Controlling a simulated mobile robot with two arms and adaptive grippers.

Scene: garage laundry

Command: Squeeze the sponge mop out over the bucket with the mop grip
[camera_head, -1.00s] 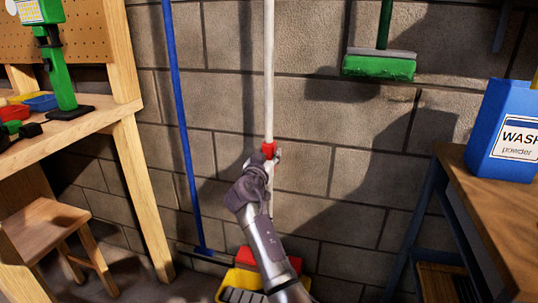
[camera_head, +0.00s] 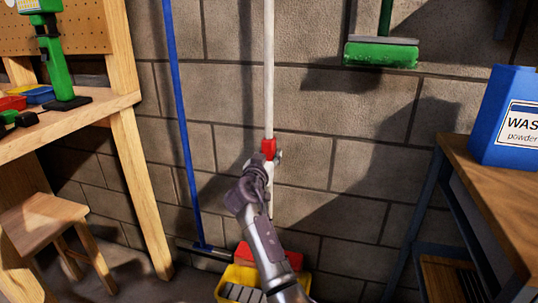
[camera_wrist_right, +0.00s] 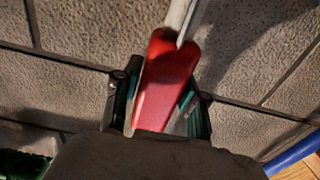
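The sponge mop's white pole (camera_head: 269,70) stands upright against the block wall, with its red mop grip (camera_head: 268,149) at mid height. My right gripper (camera_head: 264,164) is at the lower part of this grip. In the right wrist view the red grip (camera_wrist_right: 165,85) lies between the two fingers, which appear closed on its sides. The yellow bucket (camera_head: 230,277) with a red part (camera_head: 292,261) stands on the floor below, partly hidden by my right forearm. I cannot make out the mop's sponge head. My left gripper is not in view.
A blue pole (camera_head: 182,120) with a floor head leans on the wall at left. A green brush (camera_head: 380,54) hangs upper right. A wooden workbench (camera_head: 135,170) and stool (camera_head: 40,222) stand left. A bench (camera_head: 490,200) with a blue washing-powder box (camera_head: 505,110) stands right.

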